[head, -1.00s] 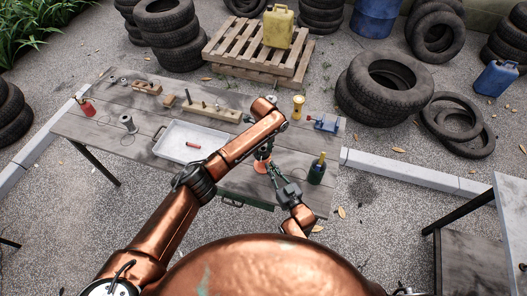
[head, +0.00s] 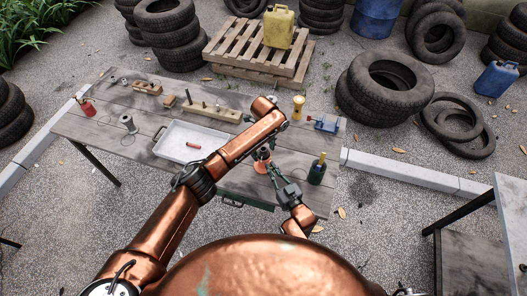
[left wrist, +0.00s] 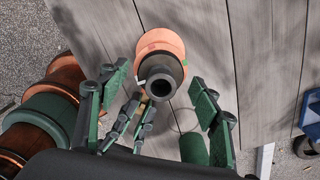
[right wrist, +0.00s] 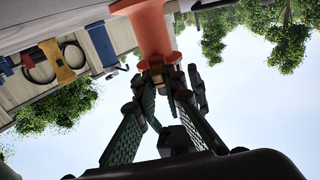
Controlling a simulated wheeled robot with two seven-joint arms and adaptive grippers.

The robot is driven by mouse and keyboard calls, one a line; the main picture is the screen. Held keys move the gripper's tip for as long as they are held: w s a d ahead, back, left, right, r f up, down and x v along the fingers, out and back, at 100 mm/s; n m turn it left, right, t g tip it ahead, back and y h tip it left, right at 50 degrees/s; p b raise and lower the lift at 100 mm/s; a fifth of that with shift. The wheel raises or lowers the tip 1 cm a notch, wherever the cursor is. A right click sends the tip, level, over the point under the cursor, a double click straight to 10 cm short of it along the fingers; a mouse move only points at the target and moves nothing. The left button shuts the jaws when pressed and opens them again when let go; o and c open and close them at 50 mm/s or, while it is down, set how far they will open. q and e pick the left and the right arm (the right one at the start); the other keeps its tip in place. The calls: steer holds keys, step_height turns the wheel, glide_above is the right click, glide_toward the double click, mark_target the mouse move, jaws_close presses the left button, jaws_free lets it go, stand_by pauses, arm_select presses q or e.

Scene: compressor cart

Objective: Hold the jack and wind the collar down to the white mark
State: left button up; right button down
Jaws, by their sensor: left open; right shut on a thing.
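The jack has an orange, flared body (head: 261,167) and stands near the front of the grey table. In the left wrist view I look down on its dark round collar and hollow top (left wrist: 162,80), with the orange body (left wrist: 160,42) beyond. A small pale mark shows beside the collar. My left gripper (left wrist: 160,77) is open, its fingers on either side of the collar and apart from it. My right gripper (right wrist: 165,78) is shut on the jack, at the narrow part beside the orange body (right wrist: 150,32). The exact contact is partly hidden.
A white tray (head: 172,150) with a red piece lies left of the jack. A green bottle (head: 317,170) stands close to the right. A yellow item (head: 298,107), a blue vise-like tool (head: 326,122) and a wooden block with pegs (head: 213,111) sit behind.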

arm_select(q)
step_height(320, 180, up, 12)
steer(key=shift+f, duration=0.25)
stand_by(0.3)
arm_select(e)
steer(key=c, duration=1.9)
jaws_free()
steer(key=shift+c, duration=0.2)
